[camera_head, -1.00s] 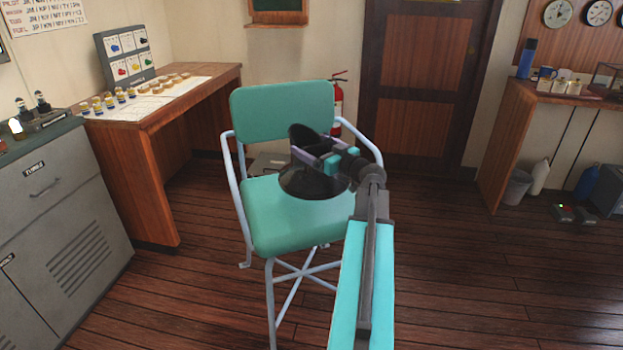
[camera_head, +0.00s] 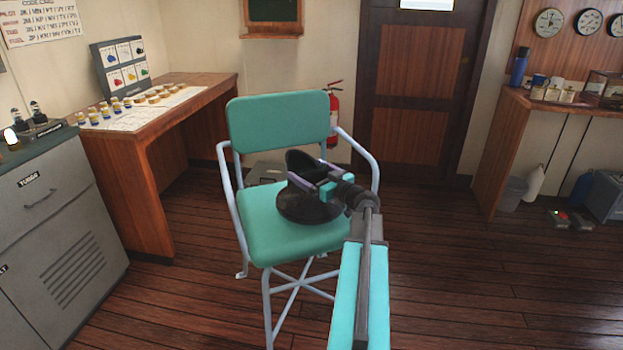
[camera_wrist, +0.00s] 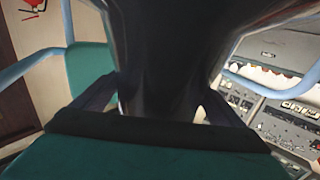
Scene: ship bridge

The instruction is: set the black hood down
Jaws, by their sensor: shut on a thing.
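The black hood (camera_head: 306,209) is a dark flared piece with a wide round base and a raised upper part. It appears at the seat of the green chair (camera_head: 262,238), its base low over or on the cushion; I cannot tell whether it touches. My gripper (camera_head: 314,184) is shut on the hood's upper part from the right.
The chair has pale metal armrests (camera_head: 358,150) on both sides and a green backrest (camera_head: 278,122). A wooden desk (camera_head: 150,125) and grey cabinet (camera_head: 60,240) stand left. A red fire extinguisher (camera_head: 333,115) is behind.

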